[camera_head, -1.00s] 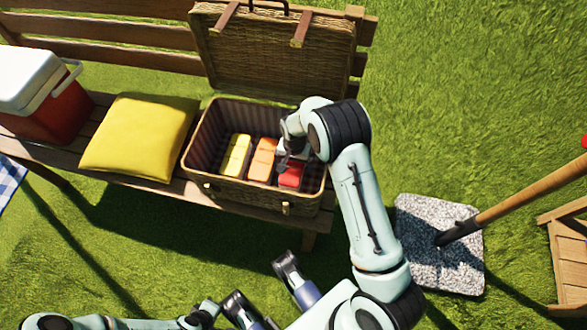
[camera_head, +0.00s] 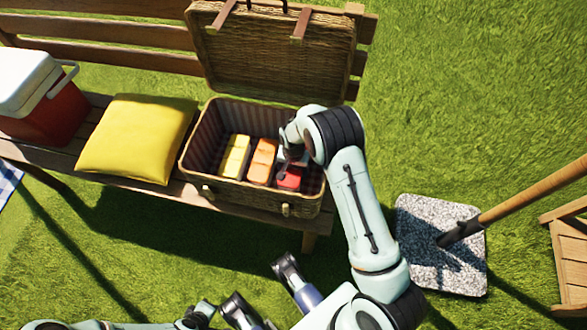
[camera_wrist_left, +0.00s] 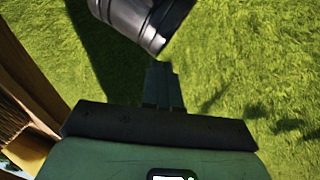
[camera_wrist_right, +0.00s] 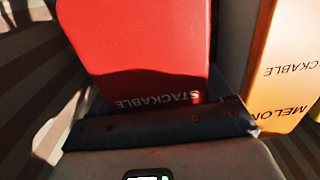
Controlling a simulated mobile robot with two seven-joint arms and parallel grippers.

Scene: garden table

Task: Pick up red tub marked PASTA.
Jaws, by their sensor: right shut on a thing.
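The red tub (camera_head: 289,180) sits at the right end of a row inside the open wicker basket (camera_head: 215,189). In the right wrist view the red tub (camera_wrist_right: 140,45) fills the upper middle, with upside-down "STACKABLE" lettering; the word PASTA does not show. My right gripper (camera_head: 288,165) reaches into the basket from above and is shut on the red tub, one dark finger between it and the orange tub. My left gripper (camera_wrist_left: 163,85) is shut and empty above grass in the left wrist view.
An orange tub (camera_head: 262,161), also in the right wrist view (camera_wrist_right: 285,65) with "MELON" on it, stands close beside the red one. A yellow tub (camera_head: 234,156) is left of that. The basket lid (camera_head: 270,60) stands open behind. A yellow cushion (camera_head: 137,138) and red cooler (camera_head: 45,118) share the bench.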

